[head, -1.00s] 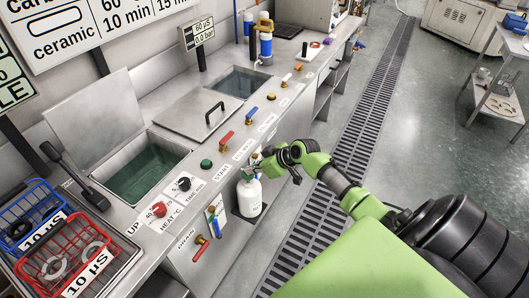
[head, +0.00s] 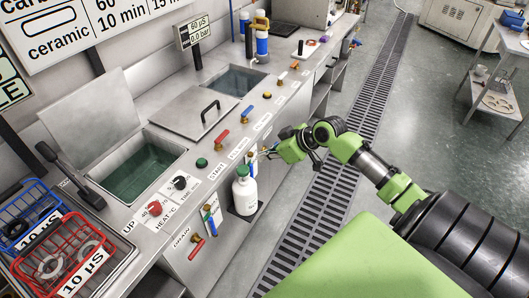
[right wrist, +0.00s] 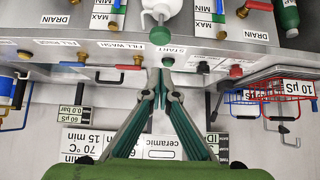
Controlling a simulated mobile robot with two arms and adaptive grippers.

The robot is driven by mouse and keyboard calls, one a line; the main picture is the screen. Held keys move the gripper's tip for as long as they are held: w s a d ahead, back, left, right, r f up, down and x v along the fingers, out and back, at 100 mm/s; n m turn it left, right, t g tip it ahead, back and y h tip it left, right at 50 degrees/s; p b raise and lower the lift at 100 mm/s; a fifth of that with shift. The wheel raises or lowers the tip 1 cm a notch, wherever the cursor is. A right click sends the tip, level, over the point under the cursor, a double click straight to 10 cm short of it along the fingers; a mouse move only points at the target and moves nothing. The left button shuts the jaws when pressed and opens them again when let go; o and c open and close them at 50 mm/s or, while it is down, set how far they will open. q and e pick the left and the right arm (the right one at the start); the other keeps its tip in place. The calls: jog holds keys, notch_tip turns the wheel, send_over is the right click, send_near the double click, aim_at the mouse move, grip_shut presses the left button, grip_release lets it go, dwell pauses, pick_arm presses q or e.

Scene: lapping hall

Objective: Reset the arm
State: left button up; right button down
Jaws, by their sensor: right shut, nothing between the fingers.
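My right arm reaches in from the lower right of the head view. Its right gripper (head: 265,153) is over the front edge of the steel wash bench (head: 222,172), just above and right of a white bottle (head: 244,194). In the right wrist view the two fingers (right wrist: 161,68) come together at the tips, with nothing held between them. The tips appear near the green start button (right wrist: 160,35) and its label in that picture; I cannot tell whether they touch anything. My left gripper is not in view.
The bench carries knobs, coloured valve handles, a lidded tank (head: 205,112) and an open tank (head: 145,172). Red (head: 62,250) and blue (head: 28,215) wire baskets stand at its left end. A floor grating (head: 335,185) runs alongside. A small shelf trolley (head: 492,100) stands far right, with open floor between.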

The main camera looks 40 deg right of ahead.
dwell(0.8)
jog(key=s+d+f+m+g+h, duration=0.1)
jog(key=s+d+f+m, duration=0.15)
jog(key=f, duration=0.75)
jog(key=s+d+f+m+g+h, duration=0.1)
jog(key=s+f, duration=0.2)
jog(key=f, duration=0.6)
jog(key=s+a+f+g+h+b, duration=0.1)
jog(key=s+f, duration=0.5)
jog(key=f, duration=0.2)
jog(key=s+a+f+g+h, duration=0.1)
jog(key=s+f, duration=0.4)
jog(key=f, duration=0.3)
jog(key=s+a+f+g, duration=0.1)
jog(key=s+a+f, duration=0.4)
jog(key=s, duration=0.4)
jog(key=s+a+f+n+g, duration=0.1)
jog(key=s+a+f, duration=0.5)
jog(key=s, duration=0.4)
jog(key=s+a+f+g, duration=0.1)
jog(key=s+a+f, duration=0.4)
jog(key=s, duration=0.5)
jog(key=shift+a+f+y+b, duration=0.3)
jog(key=shift+a+f+b, duration=0.15)
jog(key=shift+a, duration=0.35)
jog(key=shift+s+n, duration=0.1)
jog(key=shift+n, duration=0.15)
